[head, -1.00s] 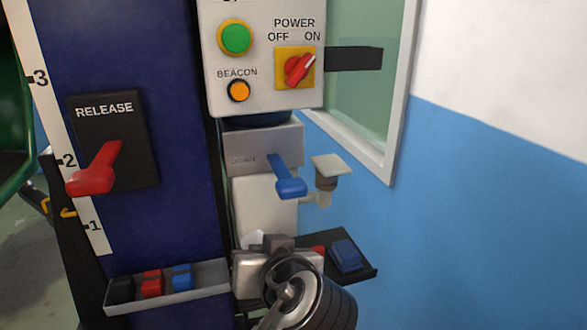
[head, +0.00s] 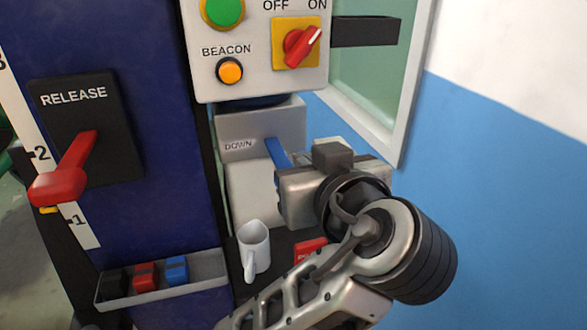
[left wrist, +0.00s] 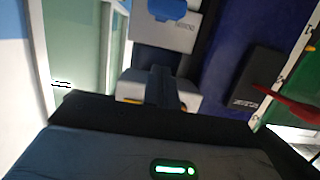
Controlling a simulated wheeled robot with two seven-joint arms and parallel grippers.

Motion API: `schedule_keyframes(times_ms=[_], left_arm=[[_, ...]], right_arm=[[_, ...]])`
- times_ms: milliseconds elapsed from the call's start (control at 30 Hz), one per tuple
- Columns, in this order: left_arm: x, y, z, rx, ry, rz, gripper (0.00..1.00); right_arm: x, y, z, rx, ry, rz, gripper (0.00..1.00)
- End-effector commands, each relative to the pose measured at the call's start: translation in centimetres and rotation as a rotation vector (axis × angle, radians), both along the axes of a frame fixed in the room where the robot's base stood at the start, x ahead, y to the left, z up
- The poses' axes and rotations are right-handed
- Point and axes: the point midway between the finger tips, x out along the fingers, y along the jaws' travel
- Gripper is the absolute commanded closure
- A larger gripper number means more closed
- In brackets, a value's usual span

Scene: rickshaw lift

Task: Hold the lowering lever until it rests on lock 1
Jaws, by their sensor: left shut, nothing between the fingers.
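The blue lowering lever (head: 276,151) sticks out of a grey plate marked DOWN (head: 238,146). My left gripper (head: 284,186) is shut and empty in front of the lever, hiding its lower end. I cannot tell whether they touch. In the left wrist view the picture is turned over: the blue lever (left wrist: 167,9) is at the top edge, and the closed fingers (left wrist: 160,84) are below it in the picture, apart from it there. A white scale strip with the mark 1 (head: 77,220) runs down the left side of the blue mast (head: 170,180). My right gripper is not in view.
A red RELEASE lever (head: 65,170) is on the mast's left. A control box (head: 262,85) with a BEACON button and power switch is above the gripper. A white mug (head: 254,247) stands below. A tray (head: 200,285) holds small coloured blocks. A window (head: 365,90) is at right.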

Motion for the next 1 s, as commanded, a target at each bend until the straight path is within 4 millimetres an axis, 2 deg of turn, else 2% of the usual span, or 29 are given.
schedule_keyframes(times_ms=[200, 300, 400, 600, 1000], left_arm=[[4.5, 1.6, -0.9, 0.005, -0.001, 0.005, 1.0], [5.8, 2.0, -1.9, 0.005, 0.004, 0.003, 1.0], [5.6, 1.9, -3.6, 0.005, 0.005, 0.0, 1.0], [5.6, 1.9, -5.2, 0.001, 0.003, 0.0, 1.0], [5.6, 1.9, -5.6, -0.001, 0.0, 0.001, 1.0]], right_arm=[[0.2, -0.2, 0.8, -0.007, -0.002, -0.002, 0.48], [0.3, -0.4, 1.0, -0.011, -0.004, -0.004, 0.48], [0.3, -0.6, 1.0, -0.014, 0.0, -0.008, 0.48], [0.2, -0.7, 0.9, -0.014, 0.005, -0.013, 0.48], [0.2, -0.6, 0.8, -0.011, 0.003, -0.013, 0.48]])
